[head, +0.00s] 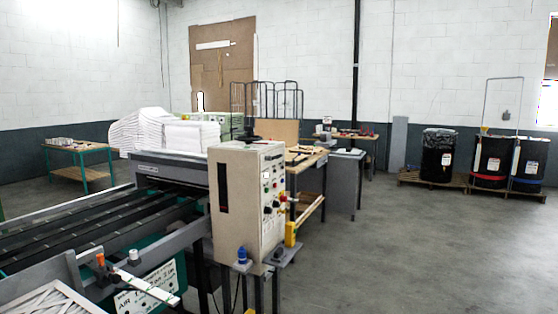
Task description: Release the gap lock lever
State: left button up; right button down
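A conveyor machine (110,218) with dark belts fills the left side. A beige control box (236,200) stands at its near right end. On the machine's near rail a pale flat bar (150,287) slants down to the right, beside an orange-topped post (101,262) and a grey-white knob (134,257). I cannot tell whether this bar or another part is the gap lock lever. A small dark part (250,140) sits on top of the control box, too small to make out. Neither of my grippers is in view.
A pleated filter (50,300) in a frame lies at the bottom left. White stacked sheets (190,137) stand behind the machine. A wooden bench (302,162) stands behind the box. Dark drums (437,158) stand on pallets at far right. The floor (420,245) at right is clear.

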aim_at(270, 158)
jog(key=i+l+u, duration=0.45)
jog(key=i+l, duration=0.25)
jog(key=i, duration=0.6)
jog(key=i+l+u, duration=0.4)
jog(key=i+l, duration=0.8)
